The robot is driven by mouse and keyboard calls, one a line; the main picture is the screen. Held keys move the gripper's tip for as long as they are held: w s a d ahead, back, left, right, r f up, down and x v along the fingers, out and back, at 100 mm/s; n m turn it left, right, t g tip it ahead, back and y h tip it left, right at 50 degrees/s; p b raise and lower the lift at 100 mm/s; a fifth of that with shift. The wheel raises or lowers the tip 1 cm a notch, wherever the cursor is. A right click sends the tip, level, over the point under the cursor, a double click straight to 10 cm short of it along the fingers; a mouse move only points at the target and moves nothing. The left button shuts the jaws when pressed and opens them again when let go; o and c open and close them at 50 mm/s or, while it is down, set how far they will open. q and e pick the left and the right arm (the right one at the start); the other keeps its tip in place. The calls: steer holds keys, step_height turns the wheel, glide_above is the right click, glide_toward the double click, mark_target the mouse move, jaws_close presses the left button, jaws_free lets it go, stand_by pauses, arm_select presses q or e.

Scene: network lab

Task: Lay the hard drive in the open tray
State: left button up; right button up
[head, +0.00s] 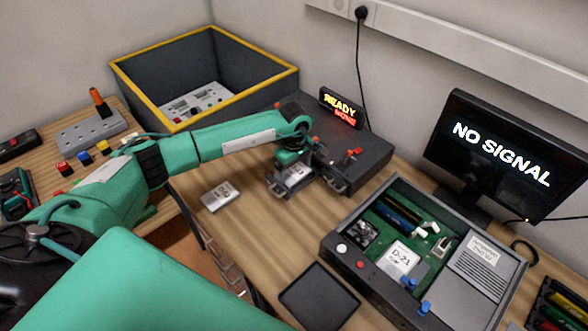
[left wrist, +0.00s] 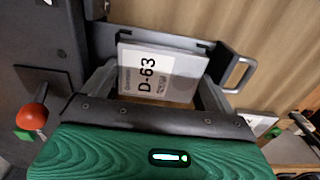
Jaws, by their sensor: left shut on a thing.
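My left gripper (head: 296,180) is shut on a hard drive, a silver box with a white label (head: 297,174). I cannot tell whether the drive touches the tray floor. My right gripper is not in view.
A red lever (head: 352,153) stands on the dock, near a lit READY sign (head: 341,107). A second drive (head: 220,196) lies on the table. An open computer case (head: 335,252) holds drive D-21. A flat black mat (head: 318,296) lies in front. A yellow-rimmed crate (head: 243,103) stands behind.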

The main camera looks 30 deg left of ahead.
arm_select(q)
steer(key=o, duration=0.8)
steer(key=shift+o, duration=0.2)
steer(key=shift+r+p, duration=1.8)
steer(key=shift+r, duration=2.2)
steer(key=shift+s+f, duration=0.1)
